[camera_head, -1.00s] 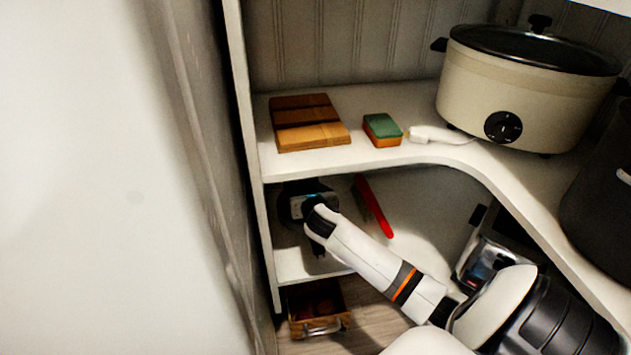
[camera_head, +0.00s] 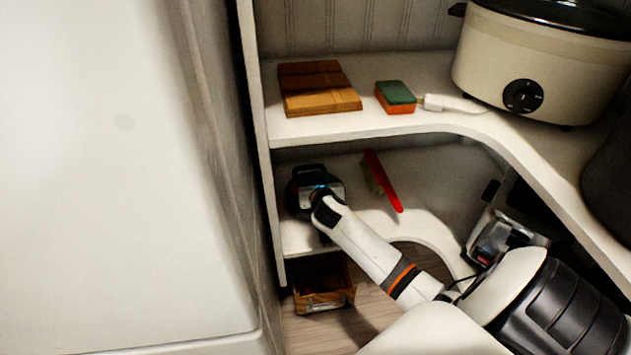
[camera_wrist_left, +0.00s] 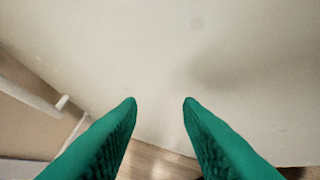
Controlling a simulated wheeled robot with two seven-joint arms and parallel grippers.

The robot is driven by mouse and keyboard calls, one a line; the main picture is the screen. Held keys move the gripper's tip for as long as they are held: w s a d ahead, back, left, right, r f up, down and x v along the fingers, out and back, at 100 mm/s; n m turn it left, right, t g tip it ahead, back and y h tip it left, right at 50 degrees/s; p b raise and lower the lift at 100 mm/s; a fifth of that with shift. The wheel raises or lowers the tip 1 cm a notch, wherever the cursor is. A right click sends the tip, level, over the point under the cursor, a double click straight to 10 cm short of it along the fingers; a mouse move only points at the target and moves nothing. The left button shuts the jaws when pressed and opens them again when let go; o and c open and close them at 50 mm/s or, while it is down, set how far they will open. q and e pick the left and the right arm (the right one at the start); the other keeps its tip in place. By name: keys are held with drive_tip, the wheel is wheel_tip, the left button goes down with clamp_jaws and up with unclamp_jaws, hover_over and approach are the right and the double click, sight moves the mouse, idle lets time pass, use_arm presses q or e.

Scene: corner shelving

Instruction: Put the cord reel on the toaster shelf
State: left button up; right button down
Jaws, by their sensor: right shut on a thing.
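My right gripper (camera_head: 312,198) reaches in at the left end of the middle shelf (camera_head: 300,238), under the upper board. It is shut; its wrist hides the fingers and most of what they hold. I take the held thing to be the cord reel, but cannot make out its shape. A shiny silver and dark thing (camera_head: 500,238) at the right, below the upper board, may be the toaster; my arm partly covers it. My left gripper (camera_wrist_left: 160,104) shows two green fingers, apart and empty, before a pale surface.
A red brush (camera_head: 384,182) lies right of my right gripper. A wooden crate (camera_head: 322,302) is below. The upper board (camera_head: 350,125) bears wooden blocks (camera_head: 318,88), a sponge (camera_head: 396,97) and a slow cooker (camera_head: 540,65). A white panel (camera_head: 120,180) closes off the left.

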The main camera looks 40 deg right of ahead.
drive_tip(key=shift+w+r, duration=0.1)
drive_tip(key=shift+r, duration=0.15)
drive_tip(key=c, duration=0.9)
unclamp_jaws()
drive_tip(key=shift+f, duration=0.25)
drive_tip(key=shift+c, duration=0.2)
drive_tip(key=o, duration=0.4)
drive_tip(key=shift+c, duration=0.2)
drive_tip(key=shift+s+r, duration=0.15)
drive_tip(key=shift+s, duration=0.05)
